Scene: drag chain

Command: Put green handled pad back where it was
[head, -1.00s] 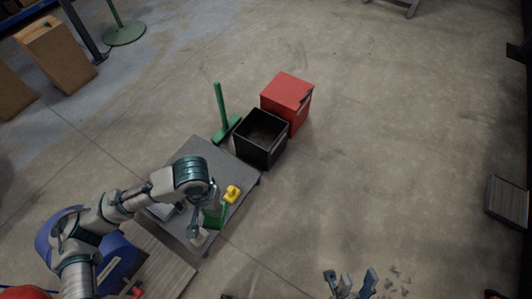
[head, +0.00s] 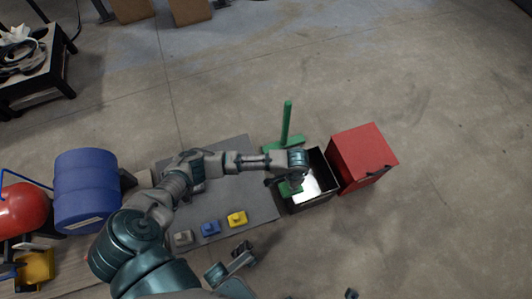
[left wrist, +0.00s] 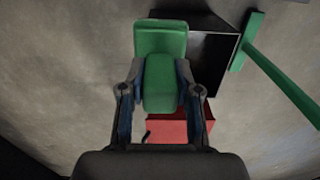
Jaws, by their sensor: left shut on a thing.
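My left gripper (head: 284,181) reaches across the grey table and is shut on the green handled pad (head: 288,189) at the left side of the open black bin (head: 310,206). In the left wrist view the green pad (left wrist: 162,42) stands out beyond my fingers (left wrist: 160,90), its handle between them. The black bin (left wrist: 215,58) lies behind and to its right. I cannot tell the pad's height above the bin.
Yellow (head: 237,218), blue (head: 210,228) and grey (head: 183,238) handled pads stand in a row along the near side of the grey table (head: 235,191). A red box (head: 362,158) stands right of the bin.

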